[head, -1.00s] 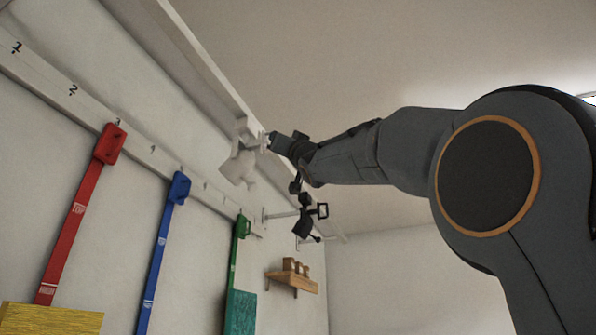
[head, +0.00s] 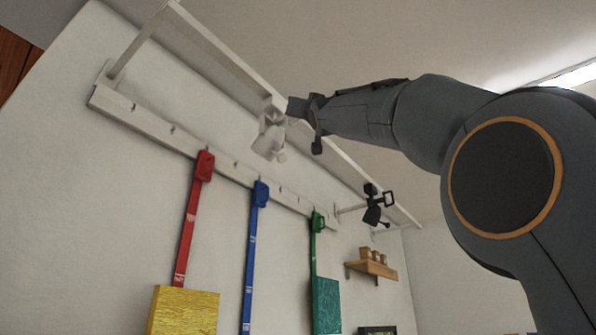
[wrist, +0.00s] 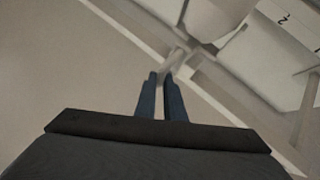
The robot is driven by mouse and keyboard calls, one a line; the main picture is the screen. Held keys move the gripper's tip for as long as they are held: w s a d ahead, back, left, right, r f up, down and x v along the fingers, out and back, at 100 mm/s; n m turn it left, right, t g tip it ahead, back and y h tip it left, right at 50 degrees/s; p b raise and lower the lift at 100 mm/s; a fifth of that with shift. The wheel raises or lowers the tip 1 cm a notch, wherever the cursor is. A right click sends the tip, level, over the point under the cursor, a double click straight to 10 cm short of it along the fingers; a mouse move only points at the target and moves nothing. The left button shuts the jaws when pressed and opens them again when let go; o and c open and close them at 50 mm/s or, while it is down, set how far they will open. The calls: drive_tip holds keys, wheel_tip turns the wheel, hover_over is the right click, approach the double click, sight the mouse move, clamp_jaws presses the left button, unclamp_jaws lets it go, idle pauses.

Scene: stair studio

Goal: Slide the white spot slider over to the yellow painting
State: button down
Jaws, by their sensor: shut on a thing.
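The white spot slider (head: 268,138) hangs from the white overhead rail (head: 222,58). In the head view it appears above the blue strap, right of the red one. The yellow painting (head: 183,312) hangs low on the red strap (head: 187,235), its lower part cut off by the frame. My gripper (head: 289,112) reaches from the right to the slider at the rail. In the wrist view my gripper's blue fingers (wrist: 161,78) are shut on a pale handle (wrist: 173,62) of the slider, whose white lamp body (wrist: 215,15) shows at the top.
A black spot (head: 374,210) hangs farther right on the rail. A numbered white strip (head: 150,122) on the wall carries the red, blue (head: 255,240) and green straps. A teal painting (head: 326,305) and a small wooden shelf (head: 372,269) are at right. The rail left of the white spot looks clear.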

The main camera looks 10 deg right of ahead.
drive_tip(key=shift+s+r, duration=0.1)
drive_tip(key=shift+s, duration=0.05)
drive_tip(key=c, duration=1.8)
unclamp_jaws()
drive_tip(key=shift+a, duration=0.1)
drive_tip(key=shift+c, duration=0.2)
drive_tip(key=b+v, duration=0.6)
drive_tip(key=v, duration=0.2)
drive_tip(key=shift+a, duration=0.1)
